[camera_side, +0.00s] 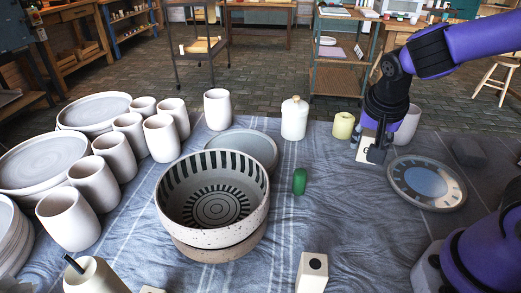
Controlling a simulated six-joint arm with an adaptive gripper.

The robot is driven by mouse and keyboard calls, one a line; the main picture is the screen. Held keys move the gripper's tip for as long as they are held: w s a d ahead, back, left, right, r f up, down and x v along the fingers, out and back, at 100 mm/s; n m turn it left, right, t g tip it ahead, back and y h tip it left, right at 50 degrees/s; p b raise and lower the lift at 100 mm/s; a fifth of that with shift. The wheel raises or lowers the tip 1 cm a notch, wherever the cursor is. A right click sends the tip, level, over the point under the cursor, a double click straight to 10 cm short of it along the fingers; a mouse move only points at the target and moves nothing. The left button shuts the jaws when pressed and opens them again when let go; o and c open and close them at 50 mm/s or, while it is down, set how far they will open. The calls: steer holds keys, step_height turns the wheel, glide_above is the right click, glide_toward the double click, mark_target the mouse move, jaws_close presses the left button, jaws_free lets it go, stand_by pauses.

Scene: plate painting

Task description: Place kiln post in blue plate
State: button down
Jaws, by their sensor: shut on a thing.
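My gripper (374,148) is at the right of the cloth-covered table, pointing down. It is shut on a small pale block with a dark mark, the kiln post (362,154). The fingers hide part of the post, and I cannot tell whether its bottom touches the cloth. The blue plate (444,200) lies flat just to the right of the gripper. It has a pale rim with dark marks and a blue painted centre. The post is beside the plate's left edge, outside the rim.
A yellow-green cylinder (343,126) and a lidded white jar (294,118) stand left of the gripper. A pale cup (408,124) stands behind the plate. A green object (299,181), a large striped bowl (171,211) and a dotted white block (313,274) are farther left. Cloth between is clear.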

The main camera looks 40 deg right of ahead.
steer(key=s+d+r+m+g, duration=0.1)
steer(key=s+m+g, duration=0.25)
steer(key=m, duration=0.75)
steer(key=m+g, duration=0.3)
steer(key=m, duration=0.2)
glide_above(417, 181)
steer(key=w+a, duration=0.1)
steer(key=shift+t+y, duration=0.25)
steer(key=shift+y, duration=0.05)
step_height(417, 181, down, 6)
steer(key=shift+r, duration=0.1)
steer(key=shift+f, duration=2.05)
steer(key=shift+f, duration=0.1)
steer(key=shift+c, duration=1.9)
jaws_free()
